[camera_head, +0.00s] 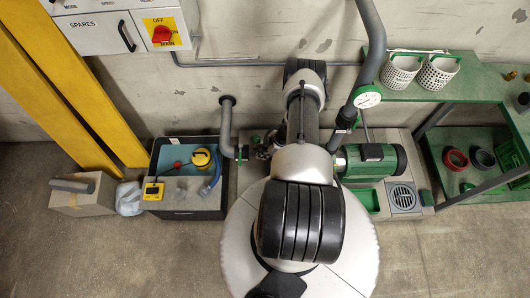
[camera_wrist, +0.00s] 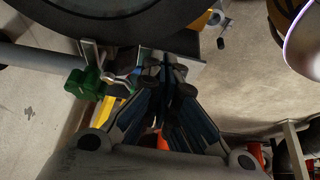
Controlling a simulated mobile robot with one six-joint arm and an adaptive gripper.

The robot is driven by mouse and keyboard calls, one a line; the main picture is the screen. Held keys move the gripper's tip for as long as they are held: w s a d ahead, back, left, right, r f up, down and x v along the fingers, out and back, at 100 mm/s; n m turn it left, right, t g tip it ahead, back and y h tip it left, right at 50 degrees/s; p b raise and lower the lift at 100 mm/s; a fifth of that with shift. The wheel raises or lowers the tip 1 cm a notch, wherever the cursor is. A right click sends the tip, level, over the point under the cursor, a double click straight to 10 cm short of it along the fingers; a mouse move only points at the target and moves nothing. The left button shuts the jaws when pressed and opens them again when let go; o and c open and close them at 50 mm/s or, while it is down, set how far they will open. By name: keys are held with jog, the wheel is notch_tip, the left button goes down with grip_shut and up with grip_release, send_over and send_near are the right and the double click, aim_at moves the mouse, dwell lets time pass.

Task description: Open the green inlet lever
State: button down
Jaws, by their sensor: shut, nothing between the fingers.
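In the wrist view a green valve part (camera_wrist: 84,83) sits at the end of a grey pipe (camera_wrist: 40,62), left of my gripper (camera_wrist: 166,92). I take it for the green inlet lever, but its handle position is unclear. In the head view a small green piece (camera_head: 239,153) shows by the grey inlet pipe (camera_head: 227,128), left of my arm. My gripper's blue-grey fingers are together, with nothing between them, a short way right of the green part and apart from it in the picture.
A dark tub (camera_head: 183,208) with a yellow meter stands left of the pipework. A green motor (camera_head: 370,162) and a gauge (camera_head: 367,97) are at right. A spares panel (camera_head: 120,30) with a red switch hangs above. A green shelf (camera_head: 435,90) holds white baskets.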

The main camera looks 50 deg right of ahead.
aim_at(240, 155)
jog(key=w+a+f, duration=0.3)
jog(key=w+a, duration=0.1)
jog(key=shift+w, duration=0.3)
